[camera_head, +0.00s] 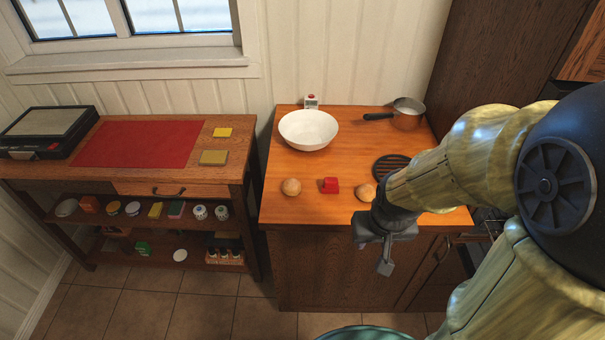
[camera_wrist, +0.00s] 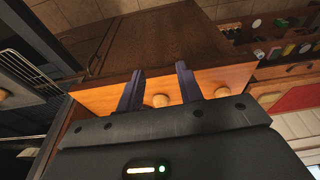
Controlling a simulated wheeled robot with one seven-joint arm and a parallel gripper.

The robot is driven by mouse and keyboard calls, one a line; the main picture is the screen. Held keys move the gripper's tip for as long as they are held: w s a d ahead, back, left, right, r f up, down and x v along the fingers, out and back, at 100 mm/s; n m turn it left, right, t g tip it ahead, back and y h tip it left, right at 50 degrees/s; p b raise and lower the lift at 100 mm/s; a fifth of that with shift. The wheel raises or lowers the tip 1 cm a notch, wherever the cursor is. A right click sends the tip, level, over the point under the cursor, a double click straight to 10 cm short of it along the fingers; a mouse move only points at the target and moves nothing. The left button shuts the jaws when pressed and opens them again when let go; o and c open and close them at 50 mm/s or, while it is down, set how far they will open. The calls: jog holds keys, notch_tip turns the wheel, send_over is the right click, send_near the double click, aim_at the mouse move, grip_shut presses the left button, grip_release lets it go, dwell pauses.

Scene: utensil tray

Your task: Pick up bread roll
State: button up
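Two round, tan bread rolls lie near the front edge of the wooden counter (camera_head: 345,143). The left roll (camera_head: 291,187) is in full view; the right roll (camera_head: 366,192) is close beside my arm. In the wrist view, the right roll (camera_wrist: 160,100) appears between my fingers, beyond them, and the left roll (camera_wrist: 222,92) appears to the right of them. My gripper (camera_head: 385,266) is in front of the counter, apart from both rolls. Its two fingers (camera_wrist: 158,72) are spread, with nothing held between them.
A small red object (camera_head: 329,185) lies between the rolls. A white bowl (camera_head: 308,130), a small box (camera_head: 311,101), a pan (camera_head: 407,112) and a dark round grate (camera_head: 390,168) are farther back. A side table (camera_head: 130,184) with filled shelves stands left, across a gap.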

jog(key=shift+w, duration=0.45)
jog(key=shift+s, duration=0.1)
jog(key=o, duration=0.7)
jog(key=shift+f, duration=0.35)
jog(key=shift+o, duration=1)
notch_tip(320, 180, down, 9)
jog(key=w+a+m+y+b, duration=0.1)
jog(key=w+a+m+b, duration=0.1)
jog(key=m, duration=0.4)
jog(key=shift+w+b, duration=0.3)
jog(key=shift+w, duration=0.1)
jog(key=w+a+f+m+t+y+b, duration=0.4)
jog(key=w+a+m+y, duration=0.25)
jog(key=m, duration=0.85)
jog(key=w+d+r+m+t+b, duration=0.1)
jog(key=w+r+m+t, duration=0.3)
jog(key=w+r+m, duration=0.1)
jog(key=r+m, duration=0.1)
jog(key=m, duration=0.1)
jog(key=shift+d+m+y, duration=0.3)
jog(key=shift+d+y, duration=0.05)
